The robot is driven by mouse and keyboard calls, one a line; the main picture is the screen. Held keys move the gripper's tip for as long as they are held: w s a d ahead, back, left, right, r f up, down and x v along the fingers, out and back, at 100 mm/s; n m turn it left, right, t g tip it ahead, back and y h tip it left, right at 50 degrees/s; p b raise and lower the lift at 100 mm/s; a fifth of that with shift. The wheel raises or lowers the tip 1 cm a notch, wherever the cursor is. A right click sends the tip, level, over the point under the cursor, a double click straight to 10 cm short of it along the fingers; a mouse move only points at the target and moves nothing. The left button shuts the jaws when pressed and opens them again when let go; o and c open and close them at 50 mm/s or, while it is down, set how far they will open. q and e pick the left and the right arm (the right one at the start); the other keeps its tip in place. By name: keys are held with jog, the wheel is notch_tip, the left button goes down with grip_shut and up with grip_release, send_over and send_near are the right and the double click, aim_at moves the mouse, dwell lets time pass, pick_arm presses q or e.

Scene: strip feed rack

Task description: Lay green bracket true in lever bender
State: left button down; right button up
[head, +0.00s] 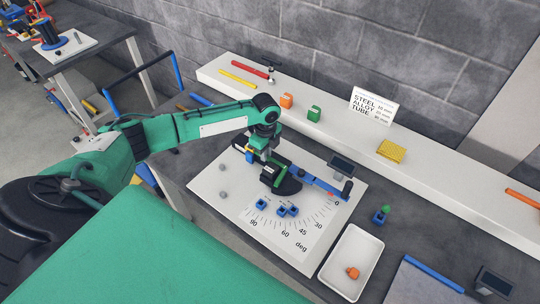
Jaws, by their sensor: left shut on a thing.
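The lever bender stands on a white plate (227,192) printed with a degree scale, and its blue lever arm (318,184) points right, towards the 0 mark. My left gripper (263,157) points down over the black bender body (290,185). It is shut on the green bracket (271,172), which is small and partly hidden by the fingers. The bracket is at the bender's left side; I cannot tell whether it lies flat against the bender or is slightly tilted. My right gripper is not in view.
Several blue blocks (283,211) sit on the scale. A white tray (337,282) with an orange piece (352,273) stands at front right. On the back ledge are an orange block (286,100), a green block (314,114) and a yellow block (391,151).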

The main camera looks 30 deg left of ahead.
pick_arm(q)
jog(key=shift+f, duration=0.45)
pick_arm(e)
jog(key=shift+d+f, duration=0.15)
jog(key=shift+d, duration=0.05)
pick_arm(q)
jog(key=c, duration=1.3)
grip_release()
jog(key=shift+c, duration=0.2)
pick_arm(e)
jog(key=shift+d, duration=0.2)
